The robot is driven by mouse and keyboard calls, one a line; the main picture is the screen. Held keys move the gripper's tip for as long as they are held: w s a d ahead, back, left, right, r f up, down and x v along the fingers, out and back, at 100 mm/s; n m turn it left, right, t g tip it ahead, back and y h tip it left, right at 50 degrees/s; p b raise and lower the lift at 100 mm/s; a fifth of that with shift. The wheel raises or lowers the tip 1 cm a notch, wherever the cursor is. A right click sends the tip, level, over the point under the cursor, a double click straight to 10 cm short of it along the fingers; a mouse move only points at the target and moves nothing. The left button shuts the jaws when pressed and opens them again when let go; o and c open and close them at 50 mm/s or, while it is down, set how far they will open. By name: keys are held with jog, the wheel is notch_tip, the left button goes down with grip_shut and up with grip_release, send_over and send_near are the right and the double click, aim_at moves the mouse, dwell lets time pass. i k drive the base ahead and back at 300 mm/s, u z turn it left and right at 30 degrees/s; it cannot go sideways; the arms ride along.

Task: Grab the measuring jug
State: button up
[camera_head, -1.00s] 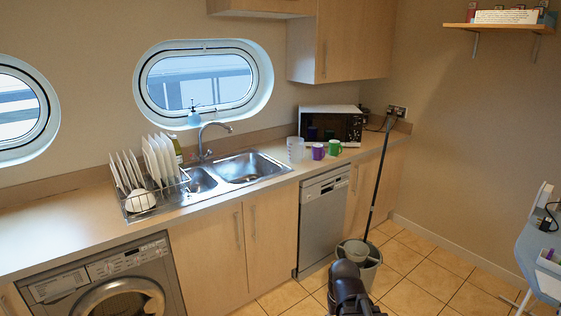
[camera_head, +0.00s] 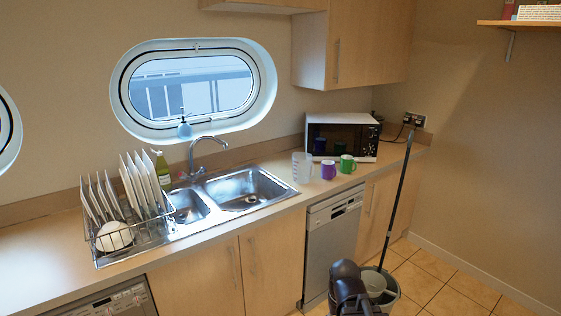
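The measuring jug (camera_head: 302,167) is clear and see-through. It stands upright on the worktop, just right of the sink, with a purple mug (camera_head: 328,170) close on its right and a green mug (camera_head: 347,164) beyond that. Nothing touches it from above. A dark part of my arm (camera_head: 349,289) rises at the bottom of the picture, below and in front of the dishwasher, well apart from the jug. My gripper's fingers do not show.
A microwave (camera_head: 342,137) stands behind the mugs. The double sink (camera_head: 247,190) with its tap and a dish rack (camera_head: 133,240) with plates are left of the jug. A mop and bucket (camera_head: 385,290) stand on the floor right of my arm. Wall cupboards hang above.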

aim_at(303, 163)
jog(key=u, duration=0.25)
jog(key=i, duration=1.5)
jog(key=u, duration=0.25)
